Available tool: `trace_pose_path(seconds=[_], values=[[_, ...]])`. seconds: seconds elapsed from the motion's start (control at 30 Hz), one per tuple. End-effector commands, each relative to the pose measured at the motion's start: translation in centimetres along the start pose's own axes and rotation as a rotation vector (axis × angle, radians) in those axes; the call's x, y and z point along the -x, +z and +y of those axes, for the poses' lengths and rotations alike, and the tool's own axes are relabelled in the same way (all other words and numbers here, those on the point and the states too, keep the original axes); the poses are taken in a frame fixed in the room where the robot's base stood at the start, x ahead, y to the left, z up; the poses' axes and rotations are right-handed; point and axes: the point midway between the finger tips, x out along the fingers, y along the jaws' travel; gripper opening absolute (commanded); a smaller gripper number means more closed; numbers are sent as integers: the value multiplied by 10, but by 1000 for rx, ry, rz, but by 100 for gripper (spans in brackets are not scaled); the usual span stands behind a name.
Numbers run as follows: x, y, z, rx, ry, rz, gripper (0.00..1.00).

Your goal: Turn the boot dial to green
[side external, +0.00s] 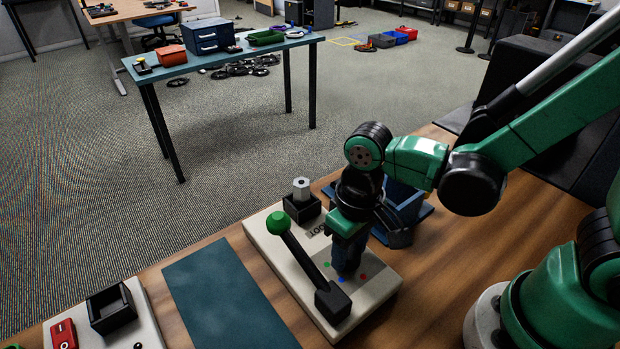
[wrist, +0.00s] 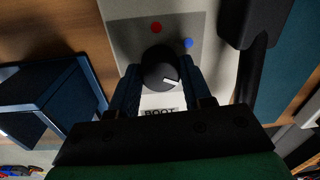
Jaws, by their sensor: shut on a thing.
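The boot dial (wrist: 158,70) is a round black knob with a white pointer mark, on a pale panel (side external: 385,284). In the wrist view the mark points to the right, toward my right finger. My gripper (side external: 348,262) points down over the panel, its blue fingers shut on the dial from both sides. A red dot (wrist: 155,27) and a blue dot (wrist: 188,43) show beyond the dial. The green dot (side external: 326,264) shows in the side view, left of my fingers; I cannot see it in the wrist view.
A black lever with a green ball (side external: 278,223) stands on the panel close to my gripper. A black socket with a pale peg (side external: 301,188) sits at its back corner. A blue holder (side external: 405,205) is behind my gripper. A dark teal mat (side external: 228,300) lies left.

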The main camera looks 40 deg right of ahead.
Motion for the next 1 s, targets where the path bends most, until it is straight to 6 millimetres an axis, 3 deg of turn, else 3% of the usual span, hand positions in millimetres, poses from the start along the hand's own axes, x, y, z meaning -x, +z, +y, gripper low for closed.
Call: trace_pose_path(seconds=[0.63, 0.67, 0.73, 0.77, 1.0], values=[[0, -1, 0, -53, -1, 6, 0], [0, -1, 0, -53, -1, 5, 49], [0, -1, 0, -52, -1, 5, 69], [0, 0, 0, -52, -1, 5, 75], [0, 0, 0, -51, 0, 4, 75]])
